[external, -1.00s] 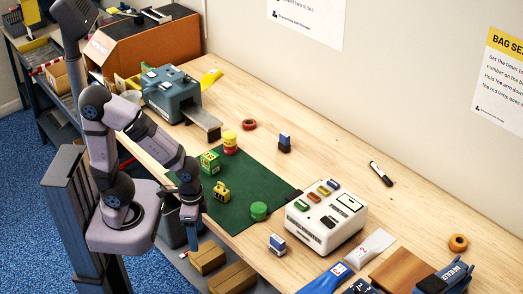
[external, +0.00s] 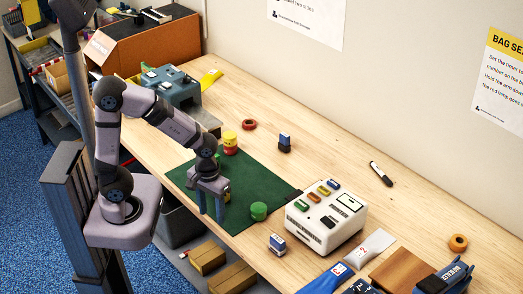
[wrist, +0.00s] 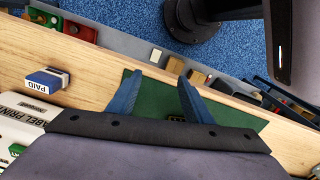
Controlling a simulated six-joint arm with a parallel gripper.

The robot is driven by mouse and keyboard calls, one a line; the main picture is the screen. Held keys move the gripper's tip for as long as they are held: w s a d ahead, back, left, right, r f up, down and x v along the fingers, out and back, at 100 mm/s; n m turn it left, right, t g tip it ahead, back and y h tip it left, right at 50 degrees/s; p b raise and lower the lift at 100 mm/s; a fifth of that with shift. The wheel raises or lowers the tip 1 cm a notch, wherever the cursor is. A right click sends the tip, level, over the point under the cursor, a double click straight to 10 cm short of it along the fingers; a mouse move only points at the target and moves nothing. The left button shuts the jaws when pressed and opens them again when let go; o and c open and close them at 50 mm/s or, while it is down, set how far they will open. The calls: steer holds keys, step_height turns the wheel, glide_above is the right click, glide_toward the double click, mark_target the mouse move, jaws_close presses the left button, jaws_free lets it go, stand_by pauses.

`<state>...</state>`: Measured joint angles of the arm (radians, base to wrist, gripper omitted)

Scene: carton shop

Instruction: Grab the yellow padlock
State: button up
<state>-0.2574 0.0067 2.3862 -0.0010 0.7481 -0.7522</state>
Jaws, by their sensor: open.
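The yellow padlock (external: 228,189) is on the green mat (external: 240,200), mostly hidden behind my gripper in the external view. In the wrist view only a small yellow and dark bit of what looks like it (wrist: 176,118) shows above the gripper body, between the fingers. My gripper (external: 211,213) points down over the mat's front part, fingers apart and nothing between the tips. In the wrist view the gripper's blue fingers (wrist: 160,76) spread over the green mat.
A green round object (external: 258,211) stands right of my gripper. A white label printer (external: 326,217) and a blue-white stamp (external: 277,244) are farther right. The table's front edge is close by.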

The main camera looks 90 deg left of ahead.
steer(key=a+r+n+p, duration=0.1)
steer(key=a+n, duration=0.3)
steer(key=n, duration=0.1)
steer(key=w+a+r+n+p, duration=0.1)
steer(key=a+n, duration=0.3)
steer(key=n, duration=0.2)
steer(key=a+r+n+p, duration=0.1)
steer(key=a+n, duration=0.3)
steer(key=n, duration=0.1)
steer(key=shift+w+a, duration=0.15)
steer(key=shift+a, duration=0.25)
steer(key=shift+a+r+n, duration=0.1)
steer(key=shift+a+n, duration=0.4)
steer(key=shift+n, duration=0.4)
steer(key=shift+d+f+p, duration=0.2)
steer(key=shift+f+p, duration=1)
steer(key=shift+f, duration=2.5)
jaws_close()
